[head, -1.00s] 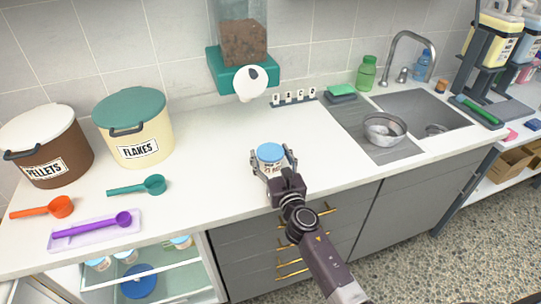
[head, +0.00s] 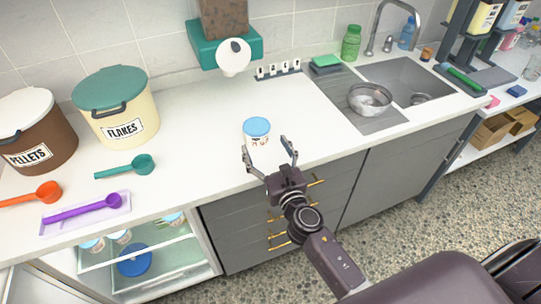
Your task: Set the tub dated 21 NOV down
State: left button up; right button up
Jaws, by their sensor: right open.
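A small white tub (head: 257,138) with a blue lid stands upright on the white counter, near its front edge. My right gripper (head: 269,153) is open and empty just in front of the tub, toward the counter's edge. Its two fingers are spread wide and apart from the tub. My left gripper is not in view.
Left of the tub are a teal scoop (head: 126,167), a purple scoop (head: 84,213) on a tray and the FLAKES bin (head: 117,110). A metal bowl (head: 369,99) stands right, by the sink (head: 408,88). An open fridge (head: 150,258) is below left. The counter behind the tub is clear.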

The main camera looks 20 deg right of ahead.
jog(key=s, duration=0.2)
jog(key=shift+s, duration=0.3)
jog(key=shift+s+r, duration=0.1)
jog(key=shift+s, duration=0.6)
